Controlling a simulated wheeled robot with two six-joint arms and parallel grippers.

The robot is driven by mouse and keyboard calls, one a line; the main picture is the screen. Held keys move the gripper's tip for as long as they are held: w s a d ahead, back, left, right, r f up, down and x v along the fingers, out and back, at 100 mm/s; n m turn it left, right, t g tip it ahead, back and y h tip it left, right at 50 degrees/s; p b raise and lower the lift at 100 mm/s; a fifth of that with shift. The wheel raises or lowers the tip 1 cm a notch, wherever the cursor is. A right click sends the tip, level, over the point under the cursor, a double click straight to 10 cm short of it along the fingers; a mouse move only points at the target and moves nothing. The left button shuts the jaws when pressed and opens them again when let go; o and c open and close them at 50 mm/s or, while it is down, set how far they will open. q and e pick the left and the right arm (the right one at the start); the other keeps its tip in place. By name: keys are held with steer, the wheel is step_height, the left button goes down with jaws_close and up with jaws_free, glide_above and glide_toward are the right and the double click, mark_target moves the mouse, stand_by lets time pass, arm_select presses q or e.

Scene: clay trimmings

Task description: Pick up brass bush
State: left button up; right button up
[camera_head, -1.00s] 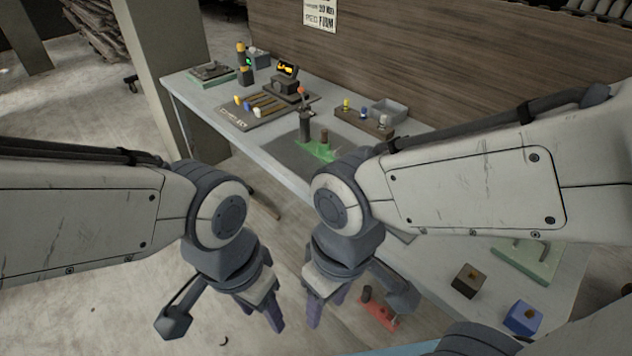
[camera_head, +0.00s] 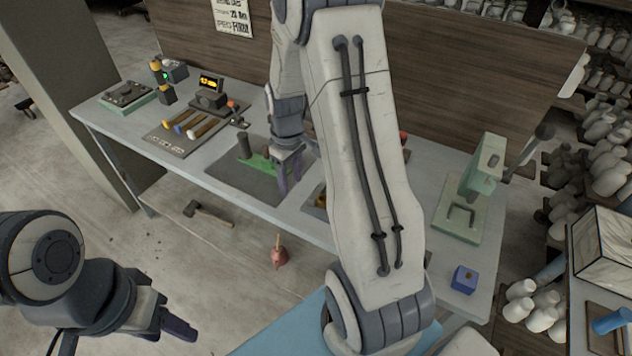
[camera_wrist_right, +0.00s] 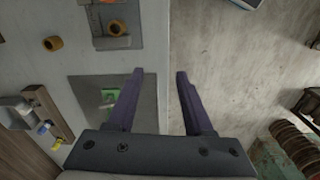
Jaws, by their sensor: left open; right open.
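In the right wrist view a brass-coloured ring (camera_wrist_right: 53,43), which looks like a bush, lies on the bare table. My right arm hides the first ring in the head view. My right gripper (camera_head: 290,178) is open and empty above the grey mat; its fingers also show in the wrist view (camera_wrist_right: 160,74), apart from both rings. My left gripper (camera_head: 176,324) is open, low at the left, off the table.
A green fixture (camera_head: 258,164) stands on the grey mat (camera_head: 232,176) near my right fingers. A green press (camera_head: 478,185) and a blue block (camera_head: 464,279) are at the right. A tool tray (camera_head: 180,136) is at the left. A mallet (camera_head: 205,212) and a plunger-like tool (camera_head: 279,256) lie below the table.

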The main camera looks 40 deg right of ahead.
steer(key=shift+m, duration=0.4)
steer(key=d+f, duration=0.2)
steer(key=d, duration=0.1)
steer(key=s+d+f+p, duration=0.1)
steer(key=d+f, duration=0.1)
steer(key=d, duration=0.1)
steer(key=d+f+p, duration=0.1)
steer(key=d+f, duration=0.1)
steer(key=d, duration=0.1)
steer(key=shift+s+f, duration=0.15)
steer(key=shift+f, duration=0.25)
steer(key=shift+d+f+p, duration=0.15)
steer(key=shift+f+p, duration=1.35)
steer(key=shift+f, duration=0.8)
steer(key=shift+w+f, duration=0.2)
steer(key=shift+f, duration=0.45)
arm_select(q)
step_height(320, 180, up, 6)
steer(key=shift+r, duration=0.2)
arm_select(e)
jaws_close()
